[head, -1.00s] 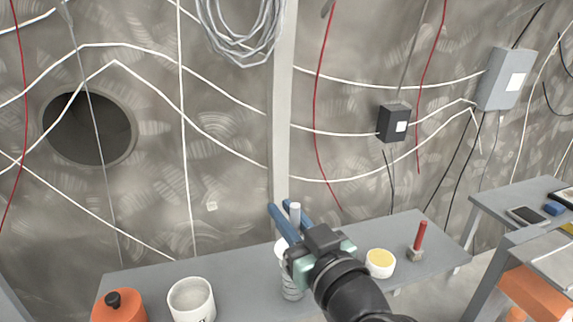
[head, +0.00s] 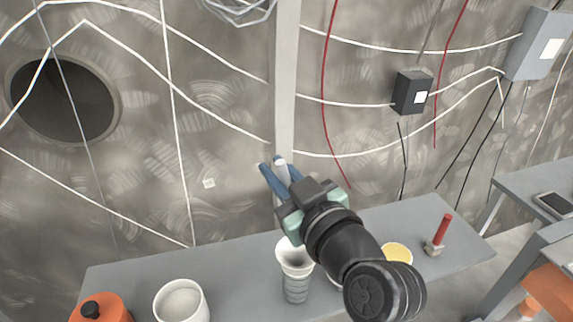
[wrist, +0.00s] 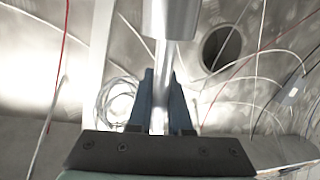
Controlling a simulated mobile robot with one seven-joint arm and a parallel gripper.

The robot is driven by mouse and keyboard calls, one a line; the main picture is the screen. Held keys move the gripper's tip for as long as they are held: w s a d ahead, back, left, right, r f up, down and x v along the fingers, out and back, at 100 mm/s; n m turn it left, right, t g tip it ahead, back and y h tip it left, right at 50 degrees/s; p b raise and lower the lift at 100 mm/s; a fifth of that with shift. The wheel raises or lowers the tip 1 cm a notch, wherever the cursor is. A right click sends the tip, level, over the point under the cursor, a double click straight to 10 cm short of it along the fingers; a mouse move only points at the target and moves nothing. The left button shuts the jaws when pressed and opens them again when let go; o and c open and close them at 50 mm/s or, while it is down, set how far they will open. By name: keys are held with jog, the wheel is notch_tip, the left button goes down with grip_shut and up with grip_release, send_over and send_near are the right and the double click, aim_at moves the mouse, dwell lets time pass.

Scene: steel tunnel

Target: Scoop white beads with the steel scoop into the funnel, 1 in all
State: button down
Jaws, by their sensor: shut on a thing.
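My gripper (head: 272,168) is shut on the steel scoop (head: 281,161), whose pale end shows between the blue fingers in the head view. In the wrist view the scoop (wrist: 169,20) sticks out past my gripper (wrist: 160,100), with its wide grey part at the top edge. Whether beads lie in it cannot be seen. The white funnel (head: 295,262) stands on the bench in a ribbed clear vessel (head: 296,290), below and slightly right of my fingertips. Its inside looks shaded. A white cup (head: 163,308) with white beads (head: 182,301) stands to the left.
A bowl of yellow stuff (head: 398,252) is partly behind my arm. A red-handled tool (head: 441,234) stands upright further right. The wall rises close behind.

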jog(key=s+a+f+n+h+b, duration=0.25)
jog(key=a+f+n+b, duration=0.45)
jog(key=n, duration=0.5)
jog(key=w+d+r+m+y+p, duration=0.3)
jog(key=d+r+m+p, duration=0.6)
jog(key=m, duration=0.5)
jog(key=shift+r+m+t+p, duration=0.3)
jog(key=shift+r+p, duration=0.2)
jog(key=shift+r, duration=0.85)
dwell(0.9)
